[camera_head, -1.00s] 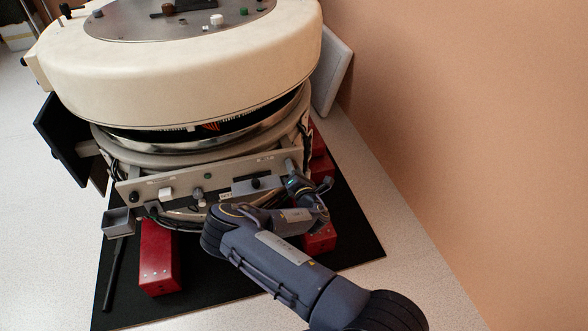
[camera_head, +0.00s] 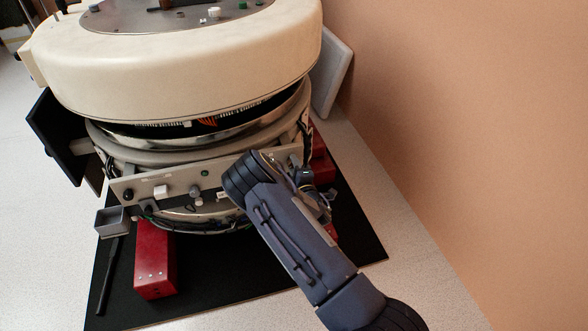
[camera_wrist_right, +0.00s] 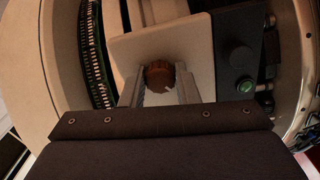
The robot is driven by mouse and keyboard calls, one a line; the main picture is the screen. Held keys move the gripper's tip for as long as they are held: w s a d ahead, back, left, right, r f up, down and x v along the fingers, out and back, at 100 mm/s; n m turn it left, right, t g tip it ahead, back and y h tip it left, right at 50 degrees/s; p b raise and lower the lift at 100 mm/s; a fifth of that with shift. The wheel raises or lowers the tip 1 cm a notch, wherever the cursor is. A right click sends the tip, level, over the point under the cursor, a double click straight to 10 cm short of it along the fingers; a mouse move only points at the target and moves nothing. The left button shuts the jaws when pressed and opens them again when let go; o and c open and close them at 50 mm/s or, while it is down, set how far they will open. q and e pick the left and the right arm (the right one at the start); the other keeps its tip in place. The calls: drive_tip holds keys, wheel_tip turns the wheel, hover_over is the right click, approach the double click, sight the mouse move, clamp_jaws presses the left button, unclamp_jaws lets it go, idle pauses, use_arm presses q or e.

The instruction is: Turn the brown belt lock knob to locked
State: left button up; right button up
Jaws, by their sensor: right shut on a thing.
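The brown belt lock knob (camera_wrist_right: 158,76) shows in the right wrist view, on a pale panel (camera_wrist_right: 200,45). A small white mark shows on its lower right part. My right gripper (camera_wrist_right: 160,90) has one finger on each side of the knob and is shut on it. In the head view my right arm crosses the front of the machine (camera_head: 170,75), and its forearm and wrist hide the knob and the fingertips. I cannot tell the knob's locked or unlocked position from these frames. My left gripper is not in view.
A control panel (camera_head: 145,186) with knobs and switches runs along the machine's front, with cables below. A green button (camera_wrist_right: 245,87) sits right of the knob. A red block foot (camera_head: 155,265) stands on the black mat (camera_head: 225,285). A tan wall (camera_head: 480,120) rises on the right.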

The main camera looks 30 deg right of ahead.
drive_tip(key=shift+a+f+m+b, duration=0.1)
drive_tip(key=shift+m+b, duration=0.85)
drive_tip(key=shift+m, duration=0.7)
drive_tip(key=shift+f+m+b, duration=0.1)
drive_tip(key=shift+m+b, duration=0.85)
drive_tip(key=shift+m, duration=0.7)
drive_tip(key=o, duration=1)
drive_tip(key=shift+r, duration=0.1)
drive_tip(key=v, duration=0.7)
drive_tip(key=shift+s+a+p, duration=0.15)
drive_tip(key=shift+s+p, duration=0.15)
drive_tip(key=shift+s, duration=0.1)
drive_tip(key=shift+m, duration=0.3)
